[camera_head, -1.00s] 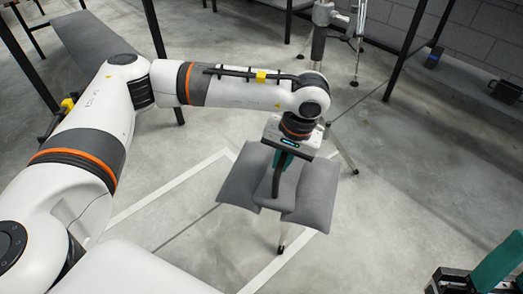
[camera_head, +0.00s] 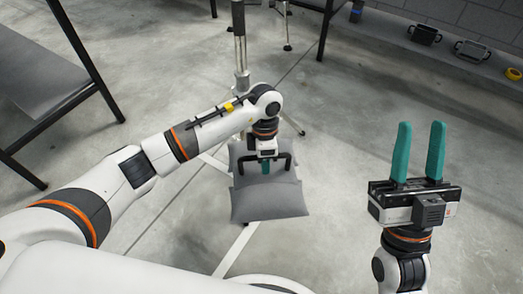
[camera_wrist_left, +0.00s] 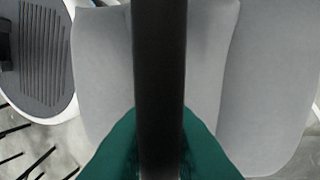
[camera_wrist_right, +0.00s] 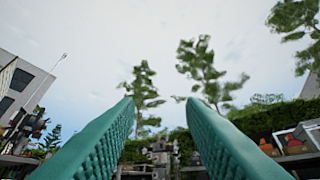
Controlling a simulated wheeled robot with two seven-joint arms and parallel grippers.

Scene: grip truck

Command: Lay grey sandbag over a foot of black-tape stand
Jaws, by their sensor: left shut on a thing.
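The grey sandbag (camera_head: 268,203) has two padded halves and a black handle strap (camera_wrist_left: 160,80). My left gripper (camera_head: 265,167) is shut on the strap, with the bag below it; the left wrist view shows the strap between the teal fingers and the grey halves (camera_wrist_left: 100,60) behind. A metal stand (camera_head: 240,45) rises just behind the left wrist. One of its feet (camera_head: 291,122) reaches out to the right, clear of the bag. My arm and the bag hide its lower part, and I cannot tell whether the bag touches a foot. I see no black tape clearly. My right gripper (camera_head: 420,150) is open, empty and pointing up.
A dark-framed table (camera_head: 45,75) stands at the left. Another stand's foot (camera_head: 288,47) is at the back. Black items (camera_head: 424,35) and a yellow roll (camera_head: 513,73) lie along the wall at the right. Floor right of the bag is clear.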

